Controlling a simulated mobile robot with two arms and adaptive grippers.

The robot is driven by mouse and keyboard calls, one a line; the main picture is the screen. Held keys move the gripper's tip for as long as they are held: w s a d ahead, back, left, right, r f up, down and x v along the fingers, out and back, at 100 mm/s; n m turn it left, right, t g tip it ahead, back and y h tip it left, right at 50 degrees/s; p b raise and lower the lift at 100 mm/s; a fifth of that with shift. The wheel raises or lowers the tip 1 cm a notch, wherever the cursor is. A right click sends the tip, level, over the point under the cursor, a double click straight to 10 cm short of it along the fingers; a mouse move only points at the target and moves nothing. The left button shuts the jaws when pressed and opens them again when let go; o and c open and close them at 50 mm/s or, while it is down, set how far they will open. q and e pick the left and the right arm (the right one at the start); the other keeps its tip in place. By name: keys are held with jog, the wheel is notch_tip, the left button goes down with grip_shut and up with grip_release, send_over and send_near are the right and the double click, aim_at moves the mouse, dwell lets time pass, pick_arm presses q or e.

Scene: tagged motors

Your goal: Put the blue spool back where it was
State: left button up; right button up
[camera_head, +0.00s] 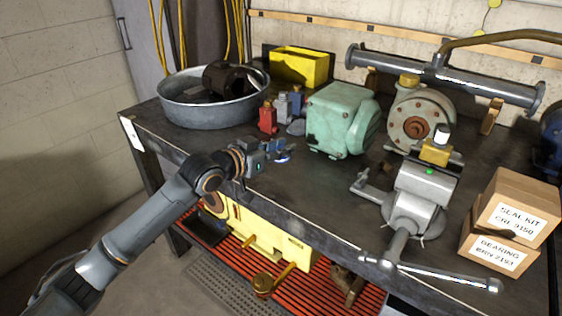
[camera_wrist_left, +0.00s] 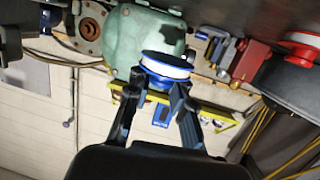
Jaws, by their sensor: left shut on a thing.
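The blue spool (camera_wrist_left: 167,66), with a white winding and blue flanges, sits between the fingertips of my left gripper (camera_wrist_left: 158,88) in the left wrist view. The gripper is shut on it. In the head view my left gripper (camera_head: 276,151) is over the front left part of the workbench, and the spool (camera_head: 283,159) shows as a small blue and white bit, partly hidden by the fingers. I cannot tell how far it is above the bench top. My right gripper is not in view.
A green motor (camera_head: 338,122) stands just right of the gripper. Red (camera_head: 267,118), grey and blue small blocks stand behind it, beside a metal tub (camera_head: 214,112). A vise (camera_head: 415,200) and cardboard boxes (camera_head: 508,215) are to the right. A red spool (camera_wrist_left: 300,45) shows in the wrist view.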

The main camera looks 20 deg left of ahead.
aim_at(281, 170)
pick_arm(q)
jog(key=shift+w+a+f, duration=0.15)
jog(key=shift+w+f, duration=0.4)
jog(key=shift+f, duration=0.1)
jog(key=shift+w+a+f, duration=0.15)
jog(key=shift+w+f, duration=0.35)
jog(key=shift+f, duration=0.1)
jog(key=f, duration=0.3)
jog(key=shift+w+f, duration=0.2)
jog(key=shift+f, duration=0.05)
jog(key=shift+f, duration=0.15)
jog(key=o, duration=0.9)
